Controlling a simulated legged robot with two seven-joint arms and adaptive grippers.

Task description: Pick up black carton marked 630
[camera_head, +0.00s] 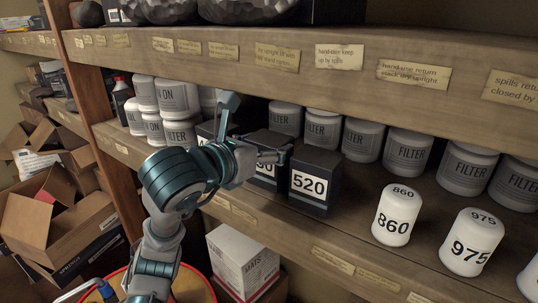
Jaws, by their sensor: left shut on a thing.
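A black carton (268,141) stands on the middle shelf. My arm hides most of its white label; only its last part, ending in 0, shows, so I cannot read 630 on it. My left gripper (256,137) reaches in from the left and is shut on this carton, one finger raised at its left and the other across its front and right. Its contact points are partly hidden. A black carton marked 520 (315,181) stands close by on the right. My right gripper is not in view.
White tubs marked 860 (391,217) and 975 (469,243) stand at the shelf front. Grey FILTER tubs (408,153) line the back. The upper shelf edge (300,53) overhangs. A white box (242,256) and an open carton (62,218) lie below.

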